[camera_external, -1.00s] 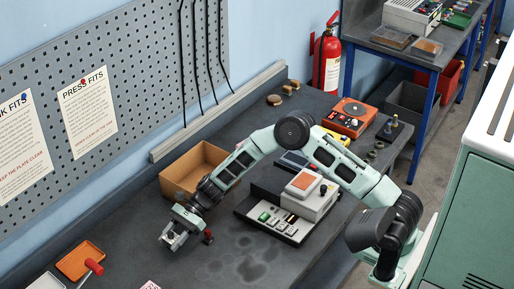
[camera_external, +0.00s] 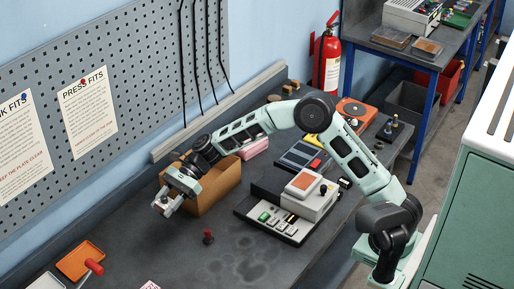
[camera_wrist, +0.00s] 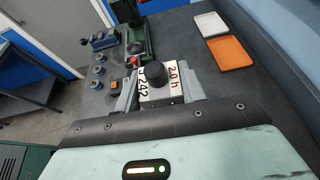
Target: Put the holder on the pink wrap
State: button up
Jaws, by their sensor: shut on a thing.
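My gripper (camera_external: 162,208) is shut on the holder, a pale block that hangs between the fingers in the external view. In the wrist view the holder (camera_wrist: 152,94) shows white labels reading "242" and "2.0 h" and a black round knob on top. The gripper is in front of the left end of the cardboard box, seemingly above the bench. A pink block (camera_external: 254,147), which looks like the pink wrap, lies behind the box's right end, partly hidden by the box and my arm. The holder is well apart from it.
An open cardboard box (camera_external: 216,188) stands between gripper and pink block. Orange (camera_external: 80,260) and white trays lie at lower left. The front bench is mostly clear.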

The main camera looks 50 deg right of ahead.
jog(key=w+d+m+t+b, duration=0.1)
jog(key=w+d+m+t, duration=0.1)
jog(key=w+d, duration=0.3)
jog(key=w+d+m+t, duration=0.1)
jog(key=w+d, duration=0.1)
jog(key=d, duration=0.5)
jog(key=m+t+h+b, duration=0.3)
jog(key=m+t+h, duration=0.5)
jog(key=m+t, duration=0.15)
send_over(252, 146)
jog(key=w+d, duration=0.2)
jog(key=shift+m+g, duration=0.25)
jog(key=shift+g, duration=0.1)
jog(key=f, duration=1)
jog(key=shift+d, duration=0.3)
jog(key=shift+f, duration=2.1)
